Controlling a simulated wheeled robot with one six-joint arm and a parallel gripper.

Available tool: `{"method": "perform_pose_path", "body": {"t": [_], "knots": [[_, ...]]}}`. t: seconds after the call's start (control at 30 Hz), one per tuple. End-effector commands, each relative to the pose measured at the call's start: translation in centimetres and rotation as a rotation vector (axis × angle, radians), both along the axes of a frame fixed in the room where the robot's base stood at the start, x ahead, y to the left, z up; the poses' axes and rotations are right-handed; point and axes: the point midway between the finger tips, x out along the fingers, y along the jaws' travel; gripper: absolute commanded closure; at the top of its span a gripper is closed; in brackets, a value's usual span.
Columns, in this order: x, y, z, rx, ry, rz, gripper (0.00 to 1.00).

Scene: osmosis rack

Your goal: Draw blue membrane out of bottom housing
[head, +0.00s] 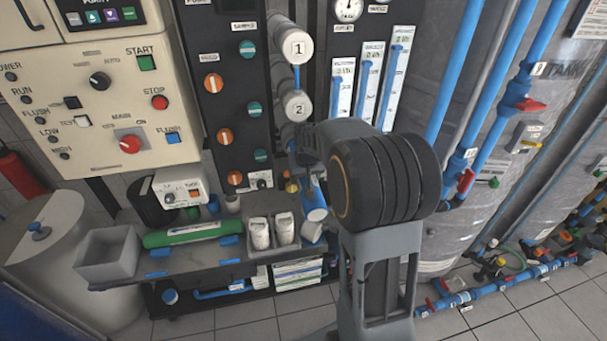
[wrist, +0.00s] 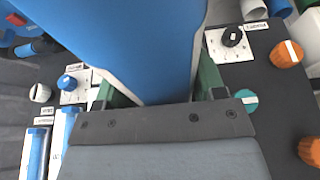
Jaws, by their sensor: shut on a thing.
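In the wrist view, my gripper (wrist: 155,98) is shut on the blue membrane (wrist: 125,45), with a green jaw on each side. The membrane is a broad blue cylinder that runs out of the top of that view. In the head view, my gripper (head: 302,158) is at the rack, below the white housing ends marked 1 (head: 298,47) and 2 (head: 297,105). A blue length (head: 314,190) shows just under it, partly covered by my arm. The bottom housing's mouth is hidden, so I cannot tell how much of the membrane is inside it.
A valve panel (head: 225,100) stands left of the housings, flow gauges (head: 369,80) to the right.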

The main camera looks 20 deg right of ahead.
Motion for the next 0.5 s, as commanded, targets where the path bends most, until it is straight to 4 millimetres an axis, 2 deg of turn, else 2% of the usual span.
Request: {"method": "perform_pose_path", "body": {"t": [0.5], "knots": [[-1.8,0.3,0.1,-0.001,-0.005,0.0,0.71]]}}
